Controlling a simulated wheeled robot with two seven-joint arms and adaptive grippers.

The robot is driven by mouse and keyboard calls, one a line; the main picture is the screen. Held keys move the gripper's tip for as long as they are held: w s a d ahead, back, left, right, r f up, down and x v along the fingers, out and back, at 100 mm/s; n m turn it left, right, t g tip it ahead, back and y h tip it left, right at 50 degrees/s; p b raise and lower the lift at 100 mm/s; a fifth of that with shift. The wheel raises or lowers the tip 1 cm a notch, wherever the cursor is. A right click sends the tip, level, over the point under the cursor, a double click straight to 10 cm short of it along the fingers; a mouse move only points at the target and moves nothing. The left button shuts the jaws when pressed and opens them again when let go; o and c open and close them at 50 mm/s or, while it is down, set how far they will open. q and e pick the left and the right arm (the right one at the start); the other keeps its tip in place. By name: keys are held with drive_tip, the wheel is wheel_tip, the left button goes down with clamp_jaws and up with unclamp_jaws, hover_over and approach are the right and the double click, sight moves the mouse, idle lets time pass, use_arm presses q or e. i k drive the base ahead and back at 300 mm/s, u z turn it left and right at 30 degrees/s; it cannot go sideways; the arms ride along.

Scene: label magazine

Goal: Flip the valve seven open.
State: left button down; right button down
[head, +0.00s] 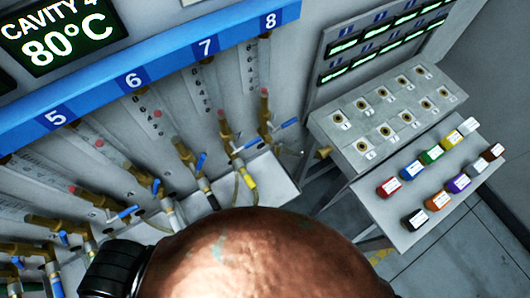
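The label 7 (205,47) is on a blue strip at the top of the panel. Below it, a clear tube runs down to the brass valve seven (230,144), which has a reddish tip at its upper end. Its blue handle (251,144) sticks out to the right, across the pipe. A hose runs down below the valve, and its lower part is partly hidden. Neither of my grippers is in view, and nothing visible touches the handle.
Valve eight (265,115), with its blue handle (289,122) also pointing right, stands close to the right. Valve six (184,153) is to the left, its handle (200,161) more along the pipe. A shelf of coloured blocks (420,200) is at the right. The lower middle is blocked.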

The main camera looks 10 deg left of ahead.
sight(254, 141)
drive_tip(key=k, duration=0.75)
drive_tip(key=u, duration=0.75)
